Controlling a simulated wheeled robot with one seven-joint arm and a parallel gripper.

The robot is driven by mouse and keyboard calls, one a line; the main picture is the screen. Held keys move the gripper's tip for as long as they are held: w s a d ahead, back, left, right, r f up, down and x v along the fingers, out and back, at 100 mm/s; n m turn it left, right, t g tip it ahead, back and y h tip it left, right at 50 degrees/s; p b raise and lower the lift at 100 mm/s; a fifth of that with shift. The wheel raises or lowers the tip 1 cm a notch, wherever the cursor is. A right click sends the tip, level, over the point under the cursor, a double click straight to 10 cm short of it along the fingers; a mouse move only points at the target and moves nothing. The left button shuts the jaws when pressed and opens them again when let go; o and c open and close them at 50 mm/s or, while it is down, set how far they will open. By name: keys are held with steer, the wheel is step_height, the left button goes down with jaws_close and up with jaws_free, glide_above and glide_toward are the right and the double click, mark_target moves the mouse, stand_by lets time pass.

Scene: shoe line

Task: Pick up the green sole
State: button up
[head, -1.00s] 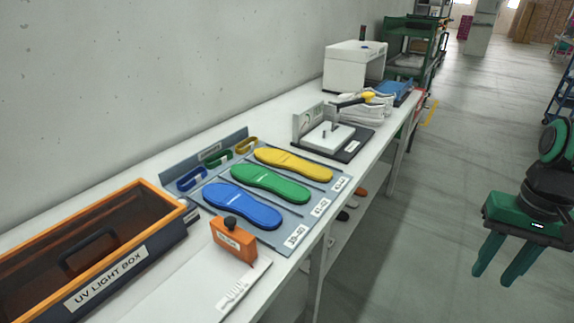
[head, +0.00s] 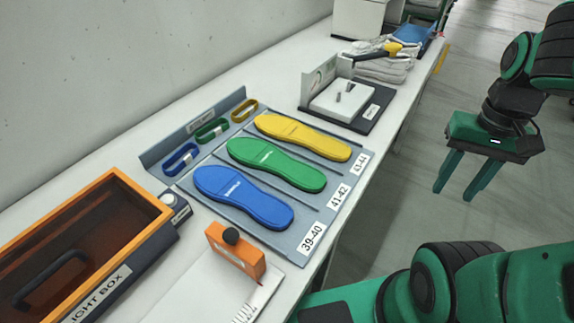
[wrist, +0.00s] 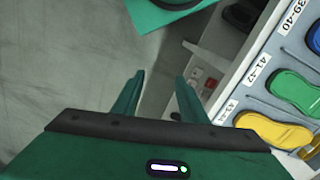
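The green sole (head: 276,165) lies flat in the middle slot of a grey-blue tray (head: 307,225), by the label 41-42. A yellow sole (head: 303,137) lies behind it and a blue sole (head: 243,197) in front. The green sole also shows at the right edge of the wrist view (wrist: 298,92), partly cut off. My gripper (head: 461,187) hangs over the floor to the right of the bench, apart from the soles. Its two green fingers are spread with nothing between them, as the wrist view (wrist: 157,98) also shows.
A UV light box (head: 158,240) stands at the left, and an orange block tool (head: 236,250) in front of the tray. Blue, green and yellow bands sit along the tray's back.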

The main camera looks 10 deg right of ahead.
steer(key=o, duration=0.4)
steer(key=shift+w+a+r+n, duration=0.15)
steer(key=shift+a+r+n, duration=0.15)
steer(key=shift+r+n, duration=0.25)
steer(key=n, duration=1.4)
glide_toward(289, 166)
steer(key=shift+a+f, duration=0.1)
steer(key=shift+f, duration=4)
